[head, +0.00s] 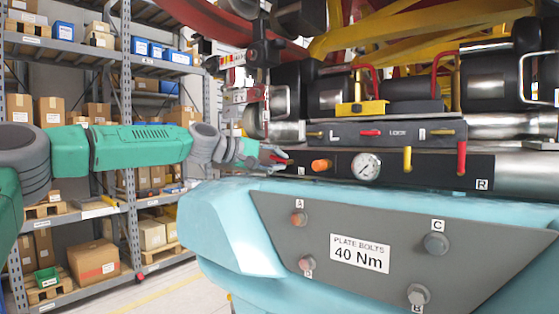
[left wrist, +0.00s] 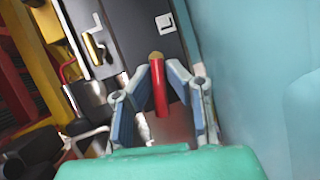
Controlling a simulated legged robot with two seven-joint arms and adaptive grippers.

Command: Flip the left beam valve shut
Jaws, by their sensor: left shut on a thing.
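The left beam valve has a red lever (left wrist: 160,92) on a round brass pivot (left wrist: 155,57), near the L label at the end of the dark panel (head: 330,165). My left gripper (head: 280,160) reaches the left end of this panel in the head view. In the left wrist view, my left gripper (left wrist: 164,72) has one finger on each side of the red lever and is shut on it. The lever lies roughly in line with the fingers. In the head view the fingers mostly hide it. My right gripper is not in view.
An orange knob (head: 321,166) and a gauge (head: 366,167) sit just right of the gripper. A lock panel (head: 388,133) is above. A pale blue body with a grey bolt plate (head: 390,250) lies below. Shelves (head: 100,60) stand behind my left arm.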

